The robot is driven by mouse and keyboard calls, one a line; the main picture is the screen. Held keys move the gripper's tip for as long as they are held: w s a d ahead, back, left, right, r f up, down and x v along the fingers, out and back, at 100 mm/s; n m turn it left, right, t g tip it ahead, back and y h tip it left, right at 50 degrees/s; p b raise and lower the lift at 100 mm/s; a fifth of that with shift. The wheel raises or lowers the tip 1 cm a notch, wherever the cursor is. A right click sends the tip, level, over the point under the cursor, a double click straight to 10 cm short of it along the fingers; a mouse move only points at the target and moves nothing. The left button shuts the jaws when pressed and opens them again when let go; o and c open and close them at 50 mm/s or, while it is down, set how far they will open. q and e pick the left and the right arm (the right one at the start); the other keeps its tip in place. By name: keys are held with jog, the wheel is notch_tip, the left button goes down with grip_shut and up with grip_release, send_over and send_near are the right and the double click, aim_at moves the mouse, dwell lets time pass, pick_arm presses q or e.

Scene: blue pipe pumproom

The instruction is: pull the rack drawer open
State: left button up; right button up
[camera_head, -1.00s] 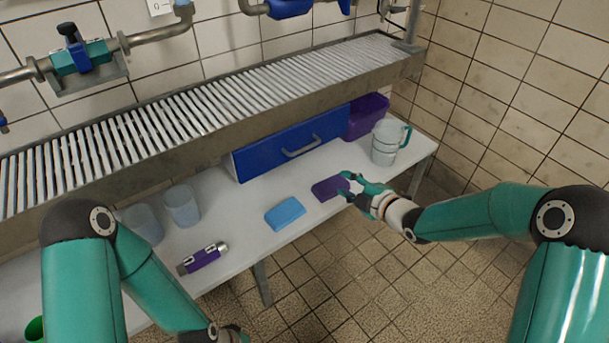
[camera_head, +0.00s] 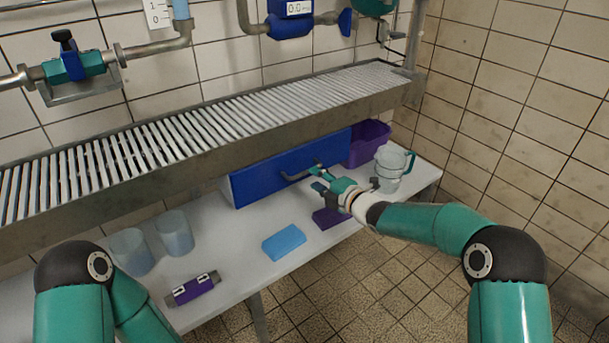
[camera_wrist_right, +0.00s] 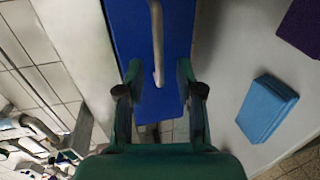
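The rack drawer has a plain blue front (camera_head: 262,182) and sits under the slatted rack, above the white table. Its grey bar handle (camera_head: 292,178) runs along the front. My right gripper (camera_head: 315,178) is at the handle's right end in the head view, partly covering it. In the right wrist view, the fingers of my right gripper (camera_wrist_right: 158,72) are spread apart, with the end of the handle (camera_wrist_right: 157,45) showing between the tips and the blue front (camera_wrist_right: 180,40) beyond. I cannot tell whether they touch the handle. My left gripper is out of view.
A clear jug (camera_head: 390,168) and a purple bin (camera_head: 366,143) stand right of the drawer. The slatted rack (camera_head: 230,115) overhangs the drawer.

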aim_at(306, 173)
jog(key=shift+x, duration=2.85)
grip_shut()
